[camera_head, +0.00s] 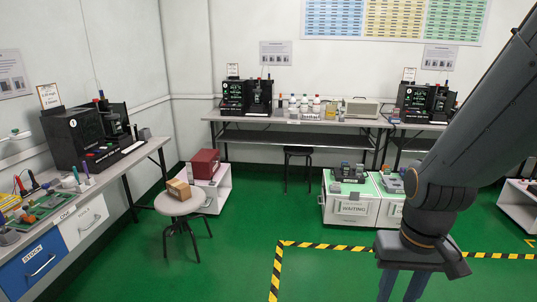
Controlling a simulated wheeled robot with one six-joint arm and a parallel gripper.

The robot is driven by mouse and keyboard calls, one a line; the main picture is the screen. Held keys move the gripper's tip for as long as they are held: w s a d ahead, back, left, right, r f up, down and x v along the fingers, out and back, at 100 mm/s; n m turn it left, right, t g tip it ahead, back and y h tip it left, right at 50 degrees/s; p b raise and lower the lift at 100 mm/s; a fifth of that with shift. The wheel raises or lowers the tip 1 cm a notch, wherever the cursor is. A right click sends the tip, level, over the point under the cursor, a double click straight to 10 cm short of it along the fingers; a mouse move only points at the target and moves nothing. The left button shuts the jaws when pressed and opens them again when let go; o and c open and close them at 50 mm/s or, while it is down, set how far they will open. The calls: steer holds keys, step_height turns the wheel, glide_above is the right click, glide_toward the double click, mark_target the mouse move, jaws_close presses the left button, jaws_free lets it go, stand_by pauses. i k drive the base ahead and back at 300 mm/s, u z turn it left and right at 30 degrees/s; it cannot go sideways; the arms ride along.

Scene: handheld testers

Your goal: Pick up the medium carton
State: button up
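A small brown cardboard carton (179,189) rests on the round grey seat of a stool (170,206) left of centre. It is the only clear cardboard carton I see, and I cannot tell its size class. My gripper (400,287) hangs pointing down at the lower right, far to the right of the stool. Its two blue-grey fingers are apart with green floor showing between them, and I see nothing held. The fingertips run to the bottom edge of the picture.
A dark red box (205,163) sits on a low white unit (217,190) behind the stool. A workbench (70,205) lines the left wall, another (260,121) the back. White "WAITING" bins (351,207) stand right of centre. Green floor (240,235) lies open between stool and striped tape (277,270).

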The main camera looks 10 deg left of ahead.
mark_target(180, 190)
steer(key=u, duration=0.4)
steer(key=i, duration=1.75)
steer(key=u, duration=0.95)
steer(key=i, duration=1.8)
steer(key=u, duration=0.45)
